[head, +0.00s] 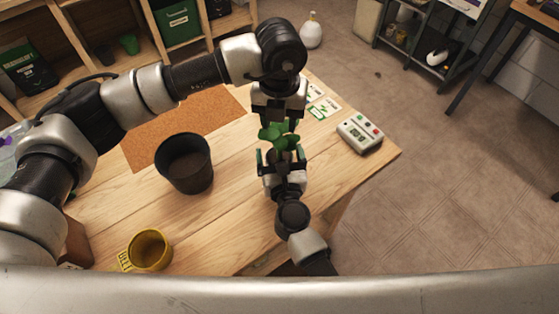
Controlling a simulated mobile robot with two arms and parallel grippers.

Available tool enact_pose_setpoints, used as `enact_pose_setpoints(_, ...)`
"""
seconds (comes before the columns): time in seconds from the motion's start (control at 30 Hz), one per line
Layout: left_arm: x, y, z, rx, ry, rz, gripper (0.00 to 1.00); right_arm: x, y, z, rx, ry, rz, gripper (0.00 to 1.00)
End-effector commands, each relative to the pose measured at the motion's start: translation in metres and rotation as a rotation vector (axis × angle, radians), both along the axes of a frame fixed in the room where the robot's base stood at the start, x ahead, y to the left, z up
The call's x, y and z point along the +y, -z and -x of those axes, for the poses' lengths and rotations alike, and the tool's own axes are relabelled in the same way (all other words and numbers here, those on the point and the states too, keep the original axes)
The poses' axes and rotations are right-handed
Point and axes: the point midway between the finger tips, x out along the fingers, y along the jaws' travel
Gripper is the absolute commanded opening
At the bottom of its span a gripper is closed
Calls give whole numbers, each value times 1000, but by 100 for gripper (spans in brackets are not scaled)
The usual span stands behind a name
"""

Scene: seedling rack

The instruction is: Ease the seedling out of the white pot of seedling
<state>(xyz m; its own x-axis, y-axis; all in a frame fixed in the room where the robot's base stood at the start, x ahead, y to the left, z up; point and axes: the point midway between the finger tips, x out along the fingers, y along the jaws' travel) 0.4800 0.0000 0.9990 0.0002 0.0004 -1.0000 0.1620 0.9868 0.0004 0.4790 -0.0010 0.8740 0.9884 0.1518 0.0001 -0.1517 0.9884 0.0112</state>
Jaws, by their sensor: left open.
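The seedling (279,136) shows as a cluster of green leaves above the wooden table's right part. My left gripper (279,119) comes in from above and behind the leaves. It is open, with its fingers close to the leaves; I cannot tell whether they touch. My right gripper (282,162) reaches in from the front, just below the leaves, with its fingers on either side of the seedling's base. The white pot is mostly hidden between the grippers and under the leaves, so I cannot tell whether the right fingers press on it.
A large black pot (186,163) stands left of the grippers on the table (230,212). A yellow pot (150,250) is at the front left. A cork mat (205,112) lies behind. A white device with a display (360,134) and seed packets (322,106) lie right.

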Motion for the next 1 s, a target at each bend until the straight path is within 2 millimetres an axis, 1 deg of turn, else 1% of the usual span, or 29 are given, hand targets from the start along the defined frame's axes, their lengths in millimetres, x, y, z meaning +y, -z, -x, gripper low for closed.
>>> enact_pose_setpoints(0.23, 0, 0, 0, 0, 0, 0, 43, 0, 0, -1, 0, 0, 0, 88)
enact_pose_setpoints(0.27, 0, 0, 0, 0, 0, 0, 43, 0, 0, -1, 0, 0, 0, 85)
enact_pose_setpoints(0.6, 0, 0, 0, 0, 0, 0, 43, 0, 0, -1, 0, 0, 0, 33)
enact_pose_setpoints(0.63, 0, 0, 0, 0, 0, 0, 43, 0, 0, -1, 0, 0, 0, 31)
enact_pose_setpoints(0.73, 0, 0, 0, 0, 18, 0, 43, 0, 0, -1, 0, 0, 0, 31)
enact_pose_setpoints(0.83, 0, -2, 0, -1, 96, 0, 43, 0, 0, -1, 0, 0, 1, 31)
enact_pose_setpoints(0.93, 0, -5, 0, -2, 251, -1, 43, 0, 0, -1, 0, 0, 1, 31)
enact_pose_setpoints(1.0, 0, -9, -1, -3, 400, 0, 43, 0, 0, -1, 0, 0, 1, 31)
